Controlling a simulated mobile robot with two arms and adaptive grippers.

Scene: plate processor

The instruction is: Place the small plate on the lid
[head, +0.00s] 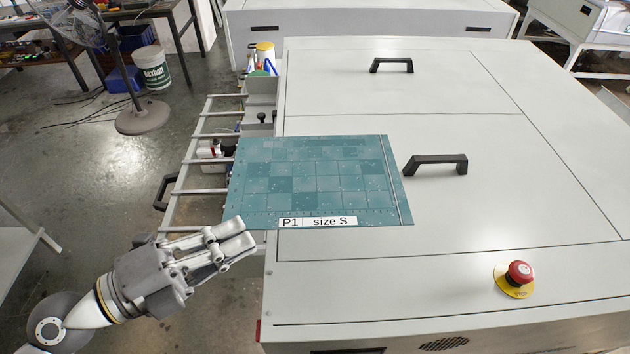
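The small plate (315,175) is a thin teal sheet with a lighter grid and a label reading "P1 size S". In the head view it is over the left part of the pale grey lid (460,170) of the large machine, and its left side reaches past the machine's edge. I cannot tell whether it rests flat on the lid. My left gripper (247,232) is at the plate's near left corner, and its fingers cover that corner. Whether they pinch the plate is not clear. My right gripper is not in view.
A black handle (437,164) stands on the lid just right of the plate, and another (391,65) is farther back. A red emergency stop button (518,272) is at the front right. A slatted rack (203,192) with bottles is along the left side.

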